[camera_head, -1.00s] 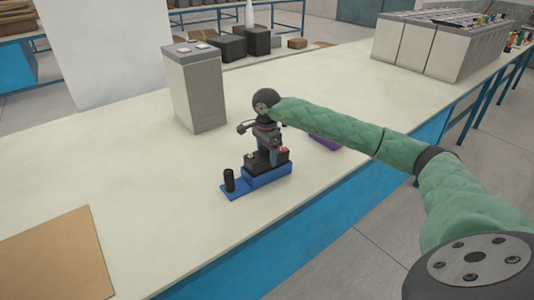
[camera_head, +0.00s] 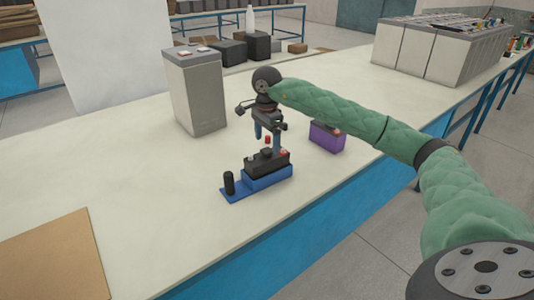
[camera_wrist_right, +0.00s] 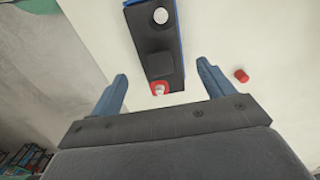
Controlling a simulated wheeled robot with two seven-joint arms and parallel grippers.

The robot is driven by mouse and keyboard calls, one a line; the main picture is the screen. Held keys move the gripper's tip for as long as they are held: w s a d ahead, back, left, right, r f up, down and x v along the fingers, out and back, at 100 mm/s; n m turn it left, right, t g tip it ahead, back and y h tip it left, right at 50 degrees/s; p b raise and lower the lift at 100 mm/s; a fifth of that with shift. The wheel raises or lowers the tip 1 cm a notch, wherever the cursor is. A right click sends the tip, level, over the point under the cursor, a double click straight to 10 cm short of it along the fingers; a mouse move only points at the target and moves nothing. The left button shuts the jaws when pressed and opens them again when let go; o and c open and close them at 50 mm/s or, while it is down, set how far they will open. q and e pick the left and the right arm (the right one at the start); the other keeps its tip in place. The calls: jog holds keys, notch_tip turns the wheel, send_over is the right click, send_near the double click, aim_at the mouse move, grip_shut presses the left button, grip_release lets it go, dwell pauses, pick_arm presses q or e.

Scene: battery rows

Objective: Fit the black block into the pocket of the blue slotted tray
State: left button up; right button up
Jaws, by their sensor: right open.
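The black block (camera_head: 266,163), with a red terminal, sits in the raised pocket section of the blue slotted tray (camera_head: 268,180). I cannot tell whether it is fully seated. In the right wrist view the block (camera_wrist_right: 157,35) shows from above, with a white-topped terminal and a red-ringed one; a blue edge of the tray (camera_wrist_right: 183,45) runs beside it. My right gripper (camera_head: 267,146) is open and empty above the block, its fingers apart from it. The right gripper's two blue fingers (camera_wrist_right: 162,78) also show in the wrist view. My left gripper is not in view.
A black cylinder (camera_head: 229,183) stands on the tray's left end. A small red cylinder (camera_wrist_right: 241,75) is beside the block. A purple block (camera_head: 326,137) stands to the right, a tall grey battery (camera_head: 196,92) behind. A brown board (camera_head: 55,260) lies front left. The table's left middle is clear.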

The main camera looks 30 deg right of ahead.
notch_tip(320, 180, up, 4)
jog(key=shift+f+b, duration=0.1)
jog(key=shift+b, duration=0.2)
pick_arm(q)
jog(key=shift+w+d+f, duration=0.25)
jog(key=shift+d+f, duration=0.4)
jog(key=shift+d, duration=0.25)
pick_arm(e)
jog(key=shift+r, duration=0.6)
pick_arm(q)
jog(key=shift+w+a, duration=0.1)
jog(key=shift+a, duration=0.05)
